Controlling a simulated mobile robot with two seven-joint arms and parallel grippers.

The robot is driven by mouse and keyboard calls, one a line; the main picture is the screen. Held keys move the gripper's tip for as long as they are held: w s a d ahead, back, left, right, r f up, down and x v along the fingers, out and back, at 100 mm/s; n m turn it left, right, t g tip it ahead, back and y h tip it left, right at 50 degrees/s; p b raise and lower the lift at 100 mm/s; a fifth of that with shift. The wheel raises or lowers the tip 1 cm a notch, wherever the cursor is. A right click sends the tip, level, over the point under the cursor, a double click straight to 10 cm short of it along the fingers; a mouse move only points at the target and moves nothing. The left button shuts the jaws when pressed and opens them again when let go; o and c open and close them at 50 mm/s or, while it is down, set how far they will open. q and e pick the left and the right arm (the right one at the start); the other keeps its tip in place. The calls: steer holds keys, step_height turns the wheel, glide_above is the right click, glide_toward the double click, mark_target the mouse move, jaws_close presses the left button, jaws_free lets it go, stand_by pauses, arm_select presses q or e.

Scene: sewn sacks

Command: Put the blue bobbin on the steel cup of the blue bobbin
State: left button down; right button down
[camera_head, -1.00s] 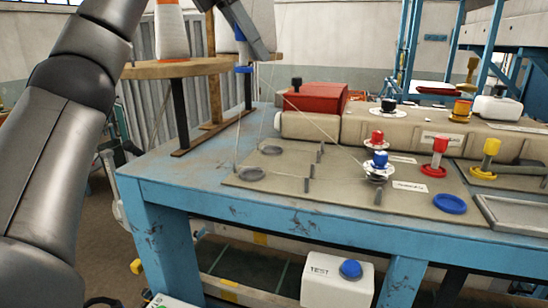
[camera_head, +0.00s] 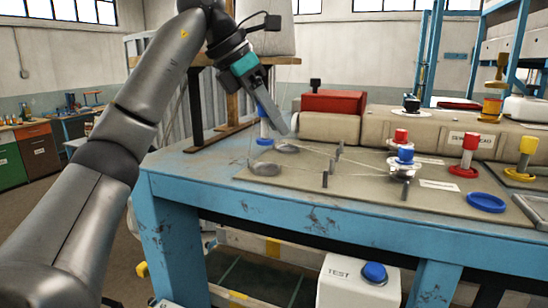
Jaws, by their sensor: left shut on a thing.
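I cannot tell which cup belongs to the blue bobbin, or whether the bobbin touches one. Thin threads run from this area to the right. My right gripper is not in view.
Thin upright posts (camera_head: 325,179) stand on the grey mat (camera_head: 350,193). Right of them stands a blue-and-red-topped stack (camera_head: 405,155). Further right are red (camera_head: 467,155) and yellow (camera_head: 524,158) spools and a blue ring (camera_head: 486,203). A red box (camera_head: 335,101) sits behind.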

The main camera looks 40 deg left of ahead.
mark_target(269, 137)
arm_select(q)
steer(key=shift+f+b, duration=0.6)
steer(key=shift+f, duration=1.85)
steer(key=shift+f, duration=0.1)
steer(key=shift+f, duration=0.15)
steer(key=c, duration=0.6)
jaws_free()
steer(key=shift+r, duration=0.3)
steer(key=shift+p+v, duration=2)
steer(key=shift+v, duration=3.95)
